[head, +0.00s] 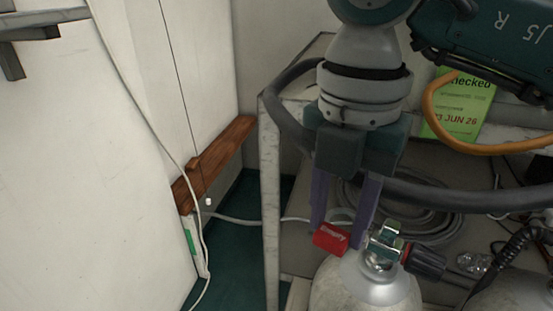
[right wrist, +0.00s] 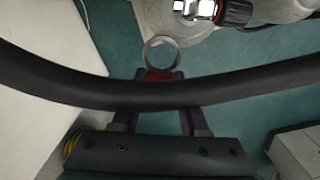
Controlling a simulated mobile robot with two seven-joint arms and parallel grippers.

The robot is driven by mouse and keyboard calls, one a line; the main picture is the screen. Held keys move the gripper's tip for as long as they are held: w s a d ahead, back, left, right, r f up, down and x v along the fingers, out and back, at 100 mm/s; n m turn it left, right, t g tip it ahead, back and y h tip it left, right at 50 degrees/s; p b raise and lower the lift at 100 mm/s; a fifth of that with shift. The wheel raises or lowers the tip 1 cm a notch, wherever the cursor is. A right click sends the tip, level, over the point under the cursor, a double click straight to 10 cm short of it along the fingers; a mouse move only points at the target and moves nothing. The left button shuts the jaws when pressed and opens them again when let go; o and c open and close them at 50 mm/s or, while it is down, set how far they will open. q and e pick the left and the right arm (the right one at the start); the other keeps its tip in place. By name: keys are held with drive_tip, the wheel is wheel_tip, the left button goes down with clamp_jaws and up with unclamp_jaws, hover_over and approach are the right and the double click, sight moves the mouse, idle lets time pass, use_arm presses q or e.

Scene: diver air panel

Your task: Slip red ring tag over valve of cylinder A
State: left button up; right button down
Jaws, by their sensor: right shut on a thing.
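My right gripper (head: 340,228) points down and is shut on the red ring tag (head: 331,238), a red block lettered "Empty". In the right wrist view the gripper (right wrist: 160,76) pinches the tag's red part, and its grey ring (right wrist: 147,54) sticks out beyond the fingertips with nothing through it. The metal cylinder valve (head: 383,243) with its black knob (head: 427,263) stands just right of the tag, on a pale cylinder (head: 365,292). The valve also shows in the right wrist view (right wrist: 205,9), beyond the ring and apart from it. No cylinder letter is readable. My left gripper is not in view.
A thick black hose (head: 450,196) loops around behind my gripper and crosses the right wrist view (right wrist: 60,82). A second cylinder (head: 520,292) stands at right. A rack post (head: 270,200) is left of the gripper. Green floor (head: 232,250) is open further left.

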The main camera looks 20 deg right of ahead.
drive_tip(key=shift+s+d+f, duration=0.15)
drive_tip(key=shift+d, duration=0.65)
drive_tip(key=d, duration=0.1)
drive_tip(key=d+b, duration=0.1)
drive_tip(key=d, duration=0.3)
drive_tip(key=shift+d+f, duration=0.15)
drive_tip(key=shift+f, duration=0.2)
drive_tip(key=shift+d, duration=0.25)
drive_tip(key=shift+f+b, duration=0.15)
drive_tip(key=shift+b, duration=0.15)
drive_tip(key=shift+f+b, duration=0.45)
drive_tip(key=shift+f, duration=0.3)
drive_tip(key=shift+r, duration=0.1)
